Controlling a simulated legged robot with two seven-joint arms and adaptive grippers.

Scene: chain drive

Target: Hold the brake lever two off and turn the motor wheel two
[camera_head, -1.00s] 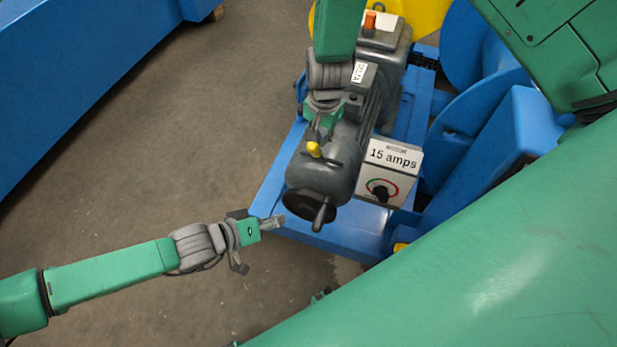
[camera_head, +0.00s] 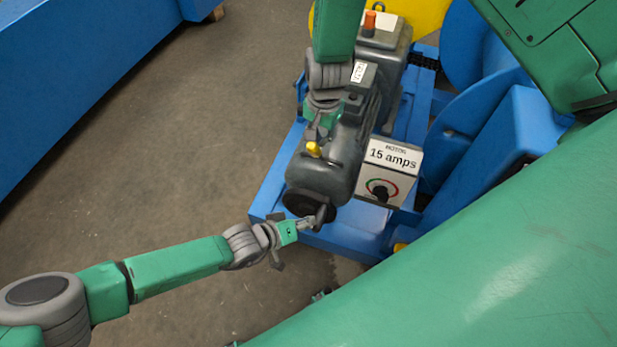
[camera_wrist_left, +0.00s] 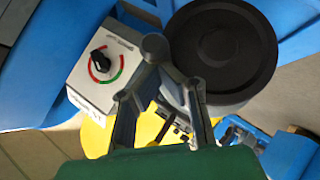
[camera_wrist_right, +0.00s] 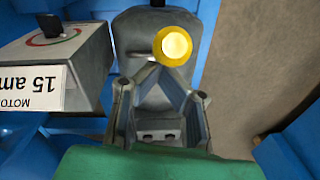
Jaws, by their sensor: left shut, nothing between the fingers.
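The motor wheel (camera_head: 300,204) is a black disc on the near end of the grey motor. It also shows in the left wrist view (camera_wrist_left: 222,50). Its grey crank handle (camera_wrist_left: 154,46) stands out at the rim. My left gripper (camera_head: 308,223) is shut and empty, its tips at the handle; whether they touch cannot be told. The brake lever has a yellow knob (camera_head: 313,149), also in the right wrist view (camera_wrist_right: 172,46). My right gripper (camera_wrist_right: 165,72) has its fingers converging just below this knob. The lever's stem is hidden, so a grip on it cannot be confirmed.
A white box (camera_head: 392,172) reading 15 amps, with a dial, stands right of the motor. The blue frame (camera_head: 345,240) lies below the motor. A blue guard (camera_head: 500,140) stands at the right. The floor (camera_head: 180,150) on the left is clear.

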